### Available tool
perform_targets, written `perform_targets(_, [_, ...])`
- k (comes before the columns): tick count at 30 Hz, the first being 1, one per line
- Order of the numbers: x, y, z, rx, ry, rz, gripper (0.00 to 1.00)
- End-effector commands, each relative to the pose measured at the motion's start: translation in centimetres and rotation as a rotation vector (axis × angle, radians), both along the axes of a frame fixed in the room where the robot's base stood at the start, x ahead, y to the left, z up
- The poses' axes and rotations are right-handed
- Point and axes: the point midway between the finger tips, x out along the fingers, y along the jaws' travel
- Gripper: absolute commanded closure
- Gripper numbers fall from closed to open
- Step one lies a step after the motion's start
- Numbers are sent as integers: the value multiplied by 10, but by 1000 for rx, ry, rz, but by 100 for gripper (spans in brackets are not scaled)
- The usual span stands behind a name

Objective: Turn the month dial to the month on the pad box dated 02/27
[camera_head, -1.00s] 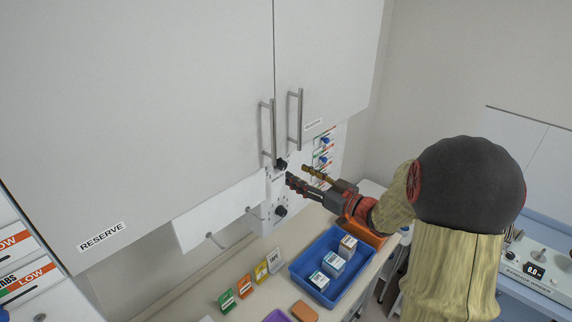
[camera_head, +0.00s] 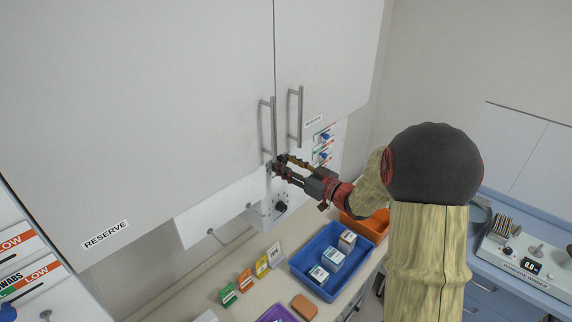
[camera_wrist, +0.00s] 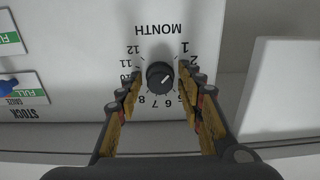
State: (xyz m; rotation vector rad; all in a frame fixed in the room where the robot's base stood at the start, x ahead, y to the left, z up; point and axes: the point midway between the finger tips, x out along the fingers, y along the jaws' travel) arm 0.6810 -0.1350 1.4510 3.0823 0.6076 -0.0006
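The month dial (camera_wrist: 160,75) is a round black knob on a white panel, under the word MONTH, which appears upside down in the wrist view. Numbers ring it. A pale mark shows on the knob, but I cannot tell which number it points at. My gripper (camera_wrist: 161,80) is open, with one finger on each side of the knob in the picture; contact is not visible.
Cabinet handles (camera_head: 273,128) hang just above my gripper. The blue tray (camera_head: 303,266), an orange bin (camera_head: 374,224) and colored cards (camera_head: 245,280) are on the counter. Stock sliders (camera_head: 324,145) are right of the dial.

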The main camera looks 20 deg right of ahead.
Motion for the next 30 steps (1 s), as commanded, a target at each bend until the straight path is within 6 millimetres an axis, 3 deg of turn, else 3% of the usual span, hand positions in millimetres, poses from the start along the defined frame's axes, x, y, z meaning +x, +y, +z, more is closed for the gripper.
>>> perform_targets(17, [0, 0, 0, 0, 0, 0, 97])
perform_targets(23, [0, 0, 1, 63, 26, 0, 97])
perform_targets(30, [0, 0, 3, 292, 121, 0, 97])
